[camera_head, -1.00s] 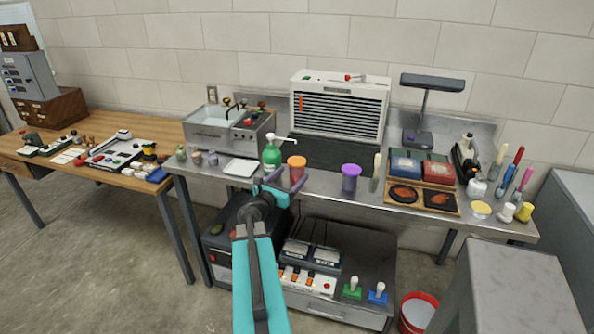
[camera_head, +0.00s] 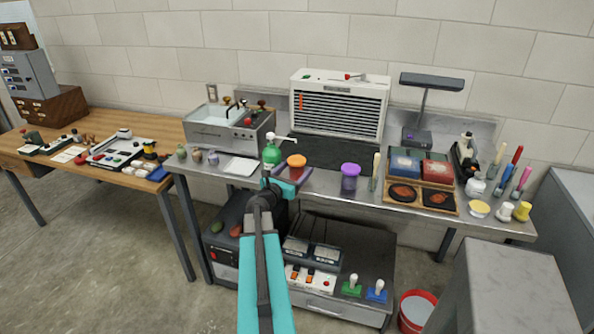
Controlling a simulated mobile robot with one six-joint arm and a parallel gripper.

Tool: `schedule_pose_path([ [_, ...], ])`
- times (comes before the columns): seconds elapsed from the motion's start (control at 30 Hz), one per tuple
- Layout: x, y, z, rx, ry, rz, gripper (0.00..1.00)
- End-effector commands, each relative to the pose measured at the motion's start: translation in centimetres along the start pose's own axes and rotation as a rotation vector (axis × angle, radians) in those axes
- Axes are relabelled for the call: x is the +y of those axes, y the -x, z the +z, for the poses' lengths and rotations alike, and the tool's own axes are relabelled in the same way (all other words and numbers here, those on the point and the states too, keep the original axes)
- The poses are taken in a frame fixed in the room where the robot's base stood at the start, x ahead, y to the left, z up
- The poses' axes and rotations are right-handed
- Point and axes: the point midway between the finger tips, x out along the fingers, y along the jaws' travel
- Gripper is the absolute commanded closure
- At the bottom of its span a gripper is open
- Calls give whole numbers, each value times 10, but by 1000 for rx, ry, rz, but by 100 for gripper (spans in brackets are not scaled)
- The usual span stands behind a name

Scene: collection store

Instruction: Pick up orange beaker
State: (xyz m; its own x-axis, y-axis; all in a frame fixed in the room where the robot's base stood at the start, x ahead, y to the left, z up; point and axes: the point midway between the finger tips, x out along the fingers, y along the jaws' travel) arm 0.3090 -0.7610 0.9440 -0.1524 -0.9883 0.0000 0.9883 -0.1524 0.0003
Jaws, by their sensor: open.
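The orange beaker (camera_head: 297,163) stands on the metal bench near its front edge, right of a green pump bottle (camera_head: 271,153). My gripper (camera_head: 289,179) is open and at the beaker, with its jaws low by the beaker's lower part. One dark finger shows to the right of the beaker and the teal part of the gripper is at its front left. The jaws appear to reach around the beaker, but I cannot tell whether they touch it. The beaker's lower part is partly hidden by my gripper.
A purple beaker (camera_head: 350,178) stands to the right on the same bench (camera_head: 318,188). A white tray (camera_head: 240,166) lies left of the green bottle. A slatted white unit (camera_head: 338,105) stands behind. A red bucket (camera_head: 415,310) is on the floor.

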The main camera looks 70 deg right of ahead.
Motion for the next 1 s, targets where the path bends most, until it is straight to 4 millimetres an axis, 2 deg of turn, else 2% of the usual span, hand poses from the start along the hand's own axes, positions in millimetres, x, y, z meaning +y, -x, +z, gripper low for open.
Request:
schedule_pose_path([
  [0.5, 2, -43, 5, 0, 1, 0, 28],
  [1.0, 0, -48, 4, 0, 0, -2, 28],
])
